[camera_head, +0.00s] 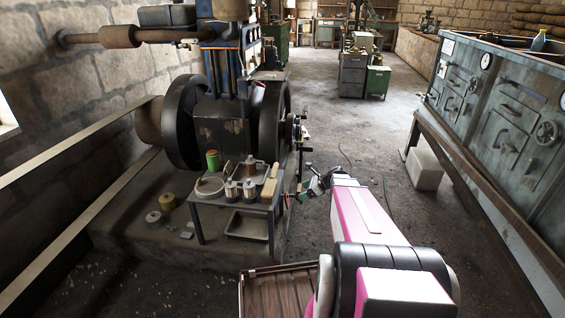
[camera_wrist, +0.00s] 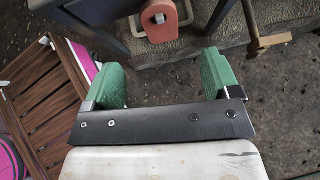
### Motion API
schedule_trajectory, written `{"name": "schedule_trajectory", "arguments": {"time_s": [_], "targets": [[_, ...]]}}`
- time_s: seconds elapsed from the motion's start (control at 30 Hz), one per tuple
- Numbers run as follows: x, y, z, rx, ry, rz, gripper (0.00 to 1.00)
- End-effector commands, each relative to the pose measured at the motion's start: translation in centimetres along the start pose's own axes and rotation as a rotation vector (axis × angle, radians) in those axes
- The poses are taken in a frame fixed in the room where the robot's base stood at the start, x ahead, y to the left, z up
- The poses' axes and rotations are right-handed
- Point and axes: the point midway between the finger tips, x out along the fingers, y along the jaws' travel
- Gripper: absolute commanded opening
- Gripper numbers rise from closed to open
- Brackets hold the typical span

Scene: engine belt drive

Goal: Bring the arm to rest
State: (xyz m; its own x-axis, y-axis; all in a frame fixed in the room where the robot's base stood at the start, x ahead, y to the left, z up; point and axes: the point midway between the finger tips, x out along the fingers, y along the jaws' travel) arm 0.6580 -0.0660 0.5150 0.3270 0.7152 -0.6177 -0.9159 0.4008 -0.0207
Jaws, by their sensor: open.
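My arm, white and magenta, reaches forward from the bottom right in the head view. My gripper (camera_head: 318,184) is at its far end, just right of the small metal table (camera_head: 236,205), and small in that view. In the wrist view my gripper (camera_wrist: 163,82) has two green fingers set wide apart, with nothing between them. The engine (camera_head: 222,130), with dark flywheels (camera_head: 183,122), stands beyond the table. A long pale belt (camera_head: 82,219) runs from it toward the lower left.
The table holds a green spool, a dish, cans and a block. A slatted wooden surface (camera_wrist: 45,95) lies left of my gripper. A pinkish rounded part (camera_wrist: 166,20) and a brass-coloured bar (camera_wrist: 262,38) are ahead.

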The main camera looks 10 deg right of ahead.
Motion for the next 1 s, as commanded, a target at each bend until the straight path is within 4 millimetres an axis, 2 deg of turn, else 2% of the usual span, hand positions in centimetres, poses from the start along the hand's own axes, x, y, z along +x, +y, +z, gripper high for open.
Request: {"name": "schedule_trajectory", "arguments": {"time_s": [0.17,0.27,0.5,0.63,0.8,1.0], "targets": [[0.2,2.1,0.7,-0.132,0.057,0.035,0.82],[0.4,4.9,1.5,-0.337,0.142,0.096,0.82],[-0.8,12.9,3.0,-1.025,0.38,0.374,0.82],[-2.2,16.2,3.5,-1.382,0.476,0.571,0.82],[-4.0,18.6,4.0,-1.694,0.544,0.789,0.82],[-4.8,19.2,4.2,-1.821,0.566,0.894,0.82]]}}
